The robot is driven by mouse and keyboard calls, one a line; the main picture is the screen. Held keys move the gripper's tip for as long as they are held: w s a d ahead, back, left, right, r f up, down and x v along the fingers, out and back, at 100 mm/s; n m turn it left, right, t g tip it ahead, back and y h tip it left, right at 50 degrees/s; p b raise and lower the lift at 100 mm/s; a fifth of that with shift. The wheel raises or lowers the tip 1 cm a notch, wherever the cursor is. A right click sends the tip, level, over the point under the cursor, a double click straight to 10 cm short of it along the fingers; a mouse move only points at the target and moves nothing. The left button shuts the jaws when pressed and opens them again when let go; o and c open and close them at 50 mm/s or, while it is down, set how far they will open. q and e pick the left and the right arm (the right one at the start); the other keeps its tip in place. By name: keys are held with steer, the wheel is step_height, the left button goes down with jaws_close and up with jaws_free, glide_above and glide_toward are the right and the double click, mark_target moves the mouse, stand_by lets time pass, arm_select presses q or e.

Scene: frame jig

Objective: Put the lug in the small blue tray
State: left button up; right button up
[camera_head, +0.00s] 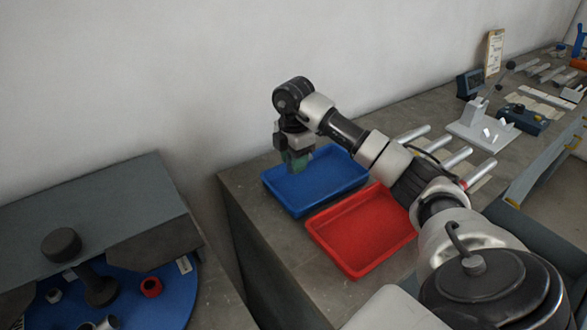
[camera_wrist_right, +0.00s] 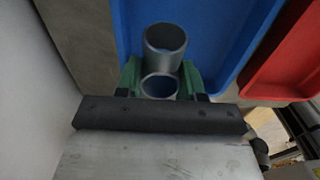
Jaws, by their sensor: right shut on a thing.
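The small blue tray (camera_head: 340,189) lies at the left end of the workbench, next to a red tray. My right gripper (camera_head: 299,165) is over the blue tray's left part, pointing down, with green fingers. In the right wrist view, the gripper (camera_wrist_right: 160,82) is shut on the lug (camera_wrist_right: 165,42), a grey metal piece showing two round, ring-like openings. The blue tray (camera_wrist_right: 215,40) lies beneath it there. The lug is mostly hidden by the fingers in the head view. The gap between lug and tray floor is hard to judge. My left gripper is not in view.
The red tray (camera_head: 362,240) sits in front of the blue one. Several metal rods (camera_head: 413,134) lie to the right, with a light grey fixture (camera_head: 482,130) beyond. A blue round table (camera_head: 150,295) with small parts stands at lower left. The wall is close behind the bench.

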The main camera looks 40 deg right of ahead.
steer(key=shift+a+f, duration=0.1)
steer(key=shift+f, duration=0.05)
step_height(320, 180, down, 4)
steer(key=shift+r+p, duration=0.1)
steer(key=shift+p, duration=0.3)
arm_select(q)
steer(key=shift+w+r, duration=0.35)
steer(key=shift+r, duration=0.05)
arm_select(e)
steer(key=o, duration=1)
steer(key=shift+c, duration=0.2)
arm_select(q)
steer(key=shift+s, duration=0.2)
